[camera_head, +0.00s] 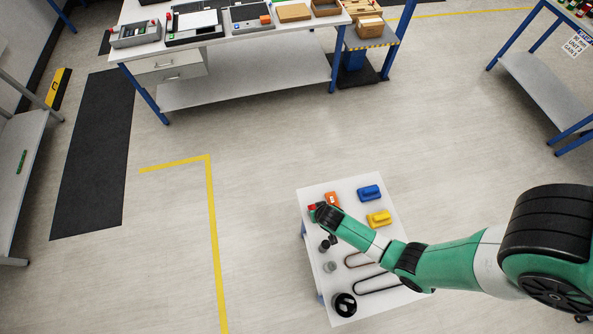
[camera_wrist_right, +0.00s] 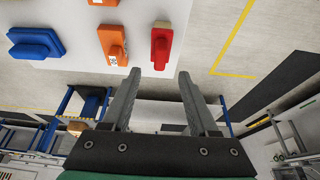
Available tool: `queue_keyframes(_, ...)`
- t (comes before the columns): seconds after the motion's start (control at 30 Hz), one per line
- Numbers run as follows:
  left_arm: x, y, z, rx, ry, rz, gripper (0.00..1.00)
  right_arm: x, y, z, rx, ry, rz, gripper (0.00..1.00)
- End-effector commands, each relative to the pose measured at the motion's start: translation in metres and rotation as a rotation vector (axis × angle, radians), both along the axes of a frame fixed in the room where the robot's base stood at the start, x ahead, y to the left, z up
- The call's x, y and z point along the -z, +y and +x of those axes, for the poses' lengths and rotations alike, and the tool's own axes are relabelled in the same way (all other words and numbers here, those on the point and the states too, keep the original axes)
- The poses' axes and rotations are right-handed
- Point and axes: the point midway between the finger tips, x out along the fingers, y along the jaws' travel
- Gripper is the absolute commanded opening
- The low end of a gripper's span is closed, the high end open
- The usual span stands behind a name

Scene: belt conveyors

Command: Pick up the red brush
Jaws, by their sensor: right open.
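The red brush (camera_wrist_right: 161,45) lies on the small white table (camera_wrist_right: 70,20) near its edge, in the right wrist view. A red bit of it (camera_head: 311,206) shows in the head view beside my right gripper, at the table's left side; the rest is hidden by my arm. My right gripper (camera_wrist_right: 158,73) is open and empty, its two fingers spread apart. The brush appears in line with the gap between the fingertips; I cannot tell how far away it is. My left gripper is in neither view.
An orange brush (camera_head: 332,199), a blue brush (camera_head: 369,193) and a yellow brush (camera_head: 379,218) lie on the same table. A black pulley (camera_head: 345,304) and dark belts (camera_head: 378,284) are nearer. A long workbench (camera_head: 230,35) stands at the back. The floor around the table is clear.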

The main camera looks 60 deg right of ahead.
Motion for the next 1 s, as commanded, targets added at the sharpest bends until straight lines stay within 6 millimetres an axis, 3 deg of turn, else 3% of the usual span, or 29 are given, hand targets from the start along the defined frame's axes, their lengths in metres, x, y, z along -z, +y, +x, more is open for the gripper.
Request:
queue_keyframes(0.13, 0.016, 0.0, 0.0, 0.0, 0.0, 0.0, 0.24, 0.014, -0.003, 0.004, 0.0, -0.002, -0.001, 0.6)
queue_keyframes(0.37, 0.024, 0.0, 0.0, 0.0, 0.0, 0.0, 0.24, 0.021, -0.006, 0.007, 0.0, -0.004, 0.0, 0.6)
queue_keyframes(0.67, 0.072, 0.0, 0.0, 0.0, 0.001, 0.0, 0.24, 0.069, -0.02, 0.019, -0.001, -0.003, 0.0, 0.6)
queue_keyframes(0.93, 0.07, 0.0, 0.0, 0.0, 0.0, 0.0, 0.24, 0.069, -0.022, 0.021, -0.002, -0.005, -0.001, 0.6)
queue_keyframes(1.0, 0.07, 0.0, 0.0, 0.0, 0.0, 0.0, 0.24, 0.069, -0.022, 0.021, -0.002, -0.005, -0.001, 0.49)
